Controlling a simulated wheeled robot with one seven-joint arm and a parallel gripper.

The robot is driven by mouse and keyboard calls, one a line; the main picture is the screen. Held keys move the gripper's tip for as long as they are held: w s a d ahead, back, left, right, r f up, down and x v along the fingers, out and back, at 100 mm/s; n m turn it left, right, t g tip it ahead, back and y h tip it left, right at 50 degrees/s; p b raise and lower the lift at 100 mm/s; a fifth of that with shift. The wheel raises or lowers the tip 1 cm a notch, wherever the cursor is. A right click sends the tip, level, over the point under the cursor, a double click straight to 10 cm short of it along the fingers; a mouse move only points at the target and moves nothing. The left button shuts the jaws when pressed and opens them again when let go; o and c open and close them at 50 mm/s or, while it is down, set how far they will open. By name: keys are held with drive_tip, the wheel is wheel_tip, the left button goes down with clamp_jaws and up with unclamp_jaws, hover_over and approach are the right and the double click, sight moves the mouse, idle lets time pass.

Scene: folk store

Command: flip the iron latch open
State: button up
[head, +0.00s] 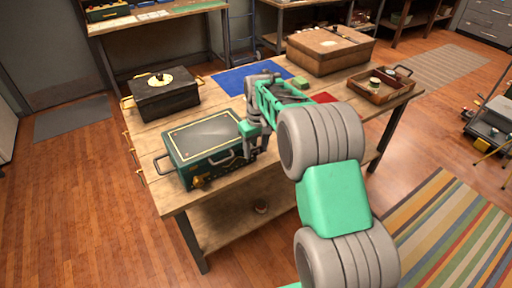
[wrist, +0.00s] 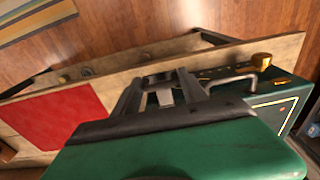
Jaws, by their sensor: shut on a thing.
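A dark green box (head: 208,145) with a yellow-lined lid stands closed at the near left of the workbench. Its corner with gold trim also shows at the right of the wrist view (wrist: 282,98). My gripper (head: 250,150) is at the right end of the box's front side, pointing down. In the wrist view my gripper (wrist: 166,88) has its dark fingers around a small grey metal piece, the iron latch (wrist: 165,97). The fingers and green housing hide most of the latch, so its angle cannot be told.
A bent grey handle (head: 222,160) and a brass fitting (head: 198,182) are on the box front. A black chest (head: 165,100) stands behind, a brown case (head: 330,52) at the back right, and a wooden tray (head: 388,92) at right. Blue (head: 236,80) and red mats lie flat.

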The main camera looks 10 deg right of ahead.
drive_tip(key=o, duration=1.1)
drive_tip(key=r, duration=0.5)
drive_tip(key=r+b, duration=0.1)
drive_tip(key=r, duration=0.1)
drive_tip(key=shift+s+d+r, duration=0.1)
drive_tip(key=shift+s+r, duration=0.15)
drive_tip(key=shift+r, duration=0.15)
drive_tip(key=s+a+r+m+t, duration=0.15)
drive_tip(key=s+r, duration=0.25)
drive_tip(key=s, duration=0.9)
drive_tip(key=shift+m+t, duration=0.65)
drive_tip(key=shift+m, duration=0.3)
drive_tip(key=s+f, duration=0.1)
drive_tip(key=s, duration=0.3)
drive_tip(key=s+f, duration=0.1)
drive_tip(key=s, duration=0.3)
drive_tip(key=s+f, duration=0.2)
drive_tip(key=s, duration=0.2)
drive_tip(key=shift+s+d+f, duration=0.1)
drive_tip(key=shift+s+d, duration=0.05)
drive_tip(key=shift+s, duration=0.2)
